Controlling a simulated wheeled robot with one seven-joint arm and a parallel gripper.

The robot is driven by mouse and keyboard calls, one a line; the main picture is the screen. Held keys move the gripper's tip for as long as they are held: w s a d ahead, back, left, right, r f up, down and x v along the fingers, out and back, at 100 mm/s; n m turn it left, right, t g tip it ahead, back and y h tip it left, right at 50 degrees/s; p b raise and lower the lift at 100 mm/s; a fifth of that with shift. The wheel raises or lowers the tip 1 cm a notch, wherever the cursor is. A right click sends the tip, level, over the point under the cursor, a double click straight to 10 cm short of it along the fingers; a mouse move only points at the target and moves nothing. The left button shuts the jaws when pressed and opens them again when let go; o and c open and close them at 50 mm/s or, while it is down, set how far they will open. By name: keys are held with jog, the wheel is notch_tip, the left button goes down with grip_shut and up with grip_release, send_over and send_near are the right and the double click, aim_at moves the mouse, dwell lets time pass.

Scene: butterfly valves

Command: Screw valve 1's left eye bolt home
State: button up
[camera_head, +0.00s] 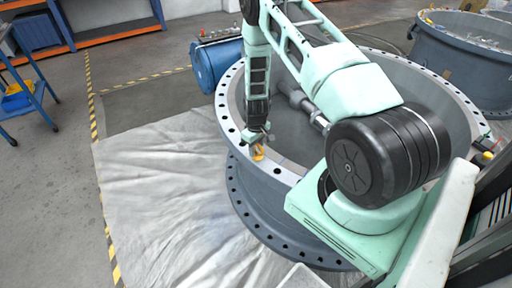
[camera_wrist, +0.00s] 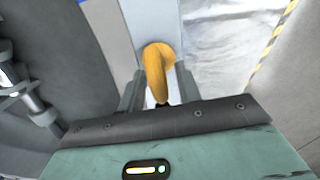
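Valve 1 (camera_head: 226,118) is a large blue-grey ring body with a wide, drilled upper flange. A yellow-orange eye bolt (camera_head: 258,153) stands at the near left part of this flange in the head view. It also shows in the wrist view (camera_wrist: 158,66), where its ring stands up between my two fingers. My gripper (camera_head: 257,139) points down right at the bolt, and in the wrist view (camera_wrist: 158,92) the fingers stand apart on either side of it. A strip of flange shows beside the bolt, so the fingers look open. The bolt's shank and seat are hidden.
A second blue-grey valve (camera_head: 465,50) stands at the upper right. A blue drum (camera_head: 215,65) lies behind valve 1. A shaft (camera_head: 305,105) crosses inside valve 1. A second yellow fitting (camera_head: 487,156) shows at the right. The pale sheet (camera_head: 165,190) at the left is clear.

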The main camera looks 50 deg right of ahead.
grip_shut()
jog(key=shift+m, duration=0.3)
